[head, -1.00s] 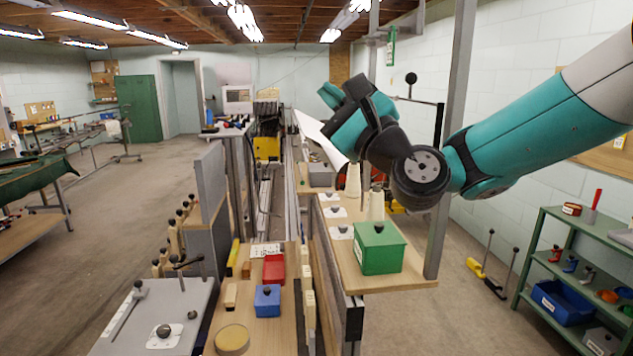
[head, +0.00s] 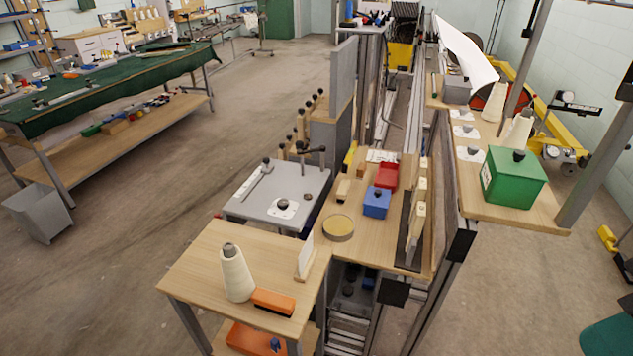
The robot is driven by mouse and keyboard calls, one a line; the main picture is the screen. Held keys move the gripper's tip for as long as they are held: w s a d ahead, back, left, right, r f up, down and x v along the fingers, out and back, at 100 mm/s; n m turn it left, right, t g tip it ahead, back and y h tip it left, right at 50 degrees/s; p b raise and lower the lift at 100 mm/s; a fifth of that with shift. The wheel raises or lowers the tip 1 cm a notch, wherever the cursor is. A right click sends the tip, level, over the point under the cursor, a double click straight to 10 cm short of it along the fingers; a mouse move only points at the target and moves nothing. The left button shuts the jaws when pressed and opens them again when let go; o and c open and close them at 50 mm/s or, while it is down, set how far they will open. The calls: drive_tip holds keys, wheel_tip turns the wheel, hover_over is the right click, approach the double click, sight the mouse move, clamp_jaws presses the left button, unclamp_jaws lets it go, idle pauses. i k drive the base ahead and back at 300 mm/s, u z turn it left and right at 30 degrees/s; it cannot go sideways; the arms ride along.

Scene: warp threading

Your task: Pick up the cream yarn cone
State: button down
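A cream yarn cone (head: 237,277) with a dark grey tip stands upright on the near wooden table (head: 205,262), at the lower middle of the head view. More cream cones stand on the right-hand wooden shelf, one farther back (head: 494,102) and others nearer (head: 517,130). My gripper does not show clearly anywhere in this view. Nothing is touching the cone on the near table.
A white card in a wooden stand (head: 306,257) is right of the cone. A grey plate table (head: 262,205), blue box (head: 376,202), red tray (head: 387,175) and round tan-topped dish (head: 338,228) lie behind. A green box (head: 513,178) is on the right shelf. The floor at left is open.

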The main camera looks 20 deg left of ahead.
sight(239, 286)
drive_tip(key=u, duration=1.2)
